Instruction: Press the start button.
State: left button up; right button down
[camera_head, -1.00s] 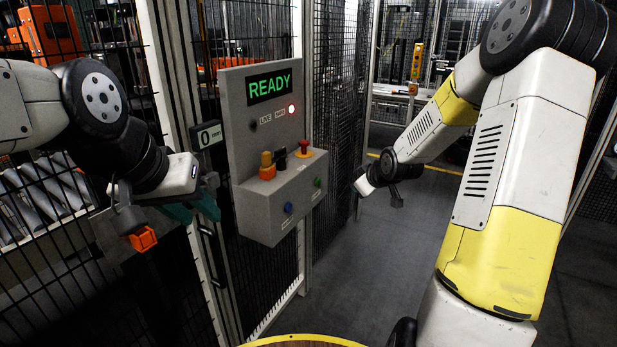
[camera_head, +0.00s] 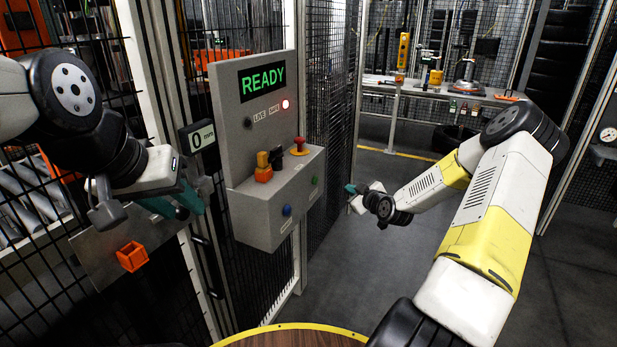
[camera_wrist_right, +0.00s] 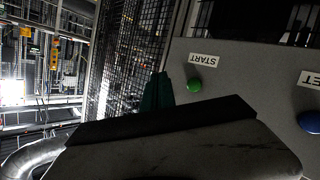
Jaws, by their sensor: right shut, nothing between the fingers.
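The start button is the green button (camera_head: 315,180) on the right of the grey control box's front. In the right wrist view the green button (camera_wrist_right: 194,85) sits beside a START label. My right gripper (camera_head: 351,189) is to the right of the box, its teal fingertips pointing towards it with a gap between. In the right wrist view its teal fingers (camera_wrist_right: 157,92) are together and empty, left of the button and apart from it. My left gripper (camera_head: 178,203) is at the left, by the fence and a metal plate; its finger spacing is unclear.
The control box (camera_head: 262,218) also carries a blue button (camera_head: 287,210), a red mushroom button (camera_head: 299,147) and an orange switch (camera_head: 264,170). Its display (camera_head: 262,82) reads READY and a red lamp is lit. Open floor lies right of the box; a workbench (camera_head: 430,92) stands behind.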

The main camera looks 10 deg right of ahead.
jog(key=w+a, duration=0.5)
jog(key=a, duration=0.2)
jog(key=shift+a, duration=0.15)
dwell(2.1)
jog(key=shift+w+a, duration=0.2)
jog(key=shift+a, duration=0.15)
jog(key=shift+w+a, duration=0.25)
jog(key=shift+a, duration=0.15)
dwell(0.7)
jog(key=shift+s+d, duration=0.1)
jog(key=shift+d, duration=0.05)
jog(key=shift+s+d, duration=0.4)
jog(key=shift+d, duration=0.15)
jog(key=shift+s+d, duration=0.75)
jog(key=shift+d, duration=0.3)
jog(key=shift+s+d, duration=0.7)
jog(key=shift+d, duration=0.35)
